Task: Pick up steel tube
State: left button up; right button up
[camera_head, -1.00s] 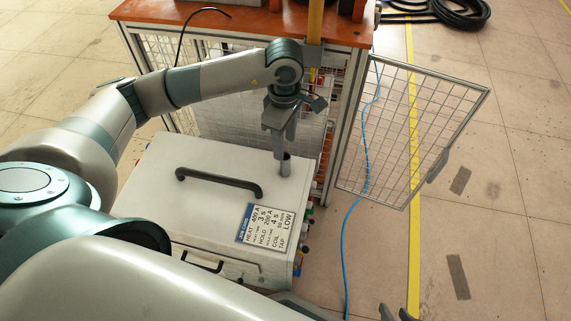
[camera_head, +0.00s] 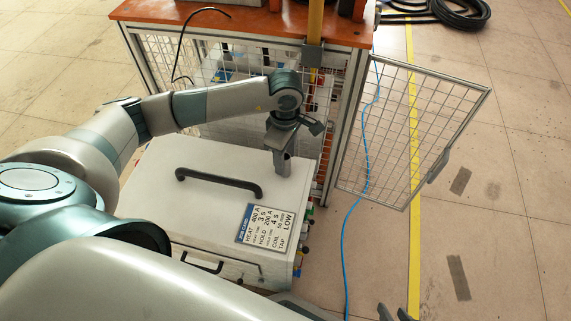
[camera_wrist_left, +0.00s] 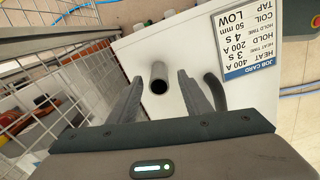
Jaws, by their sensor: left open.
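The steel tube (camera_head: 285,166) is a short grey cylinder standing upright on the white box (camera_head: 215,165), near its far right corner. In the left wrist view the tube (camera_wrist_left: 158,72) shows its dark open top between the two fingers. My left gripper (camera_head: 279,160) is lowered over the tube, with its fingers pointing down. In the left wrist view its fingers (camera_wrist_left: 160,88) are spread apart, with a gap on both sides of the tube. At the bottom of the head view, dark tips (camera_head: 395,312) at the edge may be part of my right gripper.
A black handle (camera_head: 218,183) and a job card (camera_head: 265,227) are on the box top. A mesh-walled cabinet (camera_head: 150,55) stands behind the box, its mesh door (camera_head: 415,125) swung open to the right. A blue cable (camera_head: 366,150) runs down the floor.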

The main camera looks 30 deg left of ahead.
aim_at(286, 165)
pick_arm(q)
jog(key=shift+w+f, duration=0.1)
jog(key=shift+f, duration=1.85)
jog(key=shift+c, duration=0.4)
grip_shut()
